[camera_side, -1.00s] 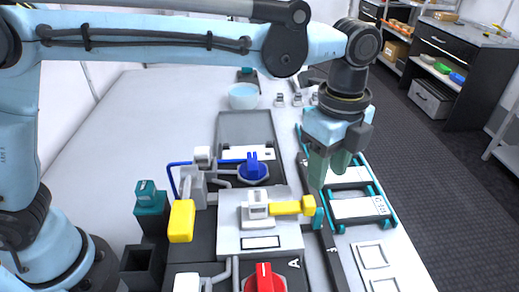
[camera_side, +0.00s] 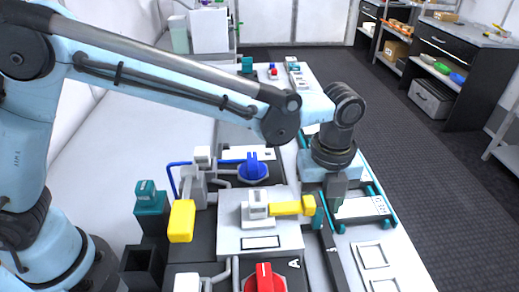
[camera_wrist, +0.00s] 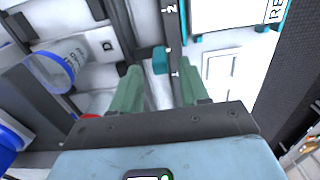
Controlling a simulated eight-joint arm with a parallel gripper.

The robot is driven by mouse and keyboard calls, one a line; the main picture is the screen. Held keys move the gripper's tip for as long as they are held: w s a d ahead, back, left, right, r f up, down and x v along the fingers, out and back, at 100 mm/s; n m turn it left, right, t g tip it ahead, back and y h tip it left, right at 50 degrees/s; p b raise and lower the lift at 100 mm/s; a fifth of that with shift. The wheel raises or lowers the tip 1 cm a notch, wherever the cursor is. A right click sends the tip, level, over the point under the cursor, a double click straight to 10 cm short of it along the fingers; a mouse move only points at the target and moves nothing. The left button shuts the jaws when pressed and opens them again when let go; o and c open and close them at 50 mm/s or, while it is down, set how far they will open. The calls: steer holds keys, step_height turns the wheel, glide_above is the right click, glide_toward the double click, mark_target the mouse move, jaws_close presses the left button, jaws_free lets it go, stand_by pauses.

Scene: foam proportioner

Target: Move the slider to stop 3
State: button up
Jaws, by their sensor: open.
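The slider is a small teal block (camera_wrist: 160,60) on a dark rail (camera_wrist: 172,28) in the wrist view. It sits close to the mark 1; the mark 2 is farther up the rail. In the side view the teal block (camera_side: 318,216) stands beside the yellow lever's tip, on the dark rail (camera_side: 332,262). My gripper (camera_wrist: 160,82) is open, with its green fingers on either side of the slider's line in the wrist view. They appear apart from the block. In the side view my gripper (camera_side: 336,192) is low, close beside the slider. Stop 3 is not clearly visible.
A yellow lever (camera_side: 290,208) reaches toward the slider. A blue knob (camera_side: 253,168) and a red knob (camera_side: 265,280) are on the panel. A teal-framed rack with white labelled plates (camera_side: 362,207) lies right of the rail. White square frames (camera_side: 376,265) lie nearer the front.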

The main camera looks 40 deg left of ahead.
mark_target(319, 210)
steer(key=shift+f, duration=1.95)
steer(key=shift+c, duration=0.2)
jaws_close()
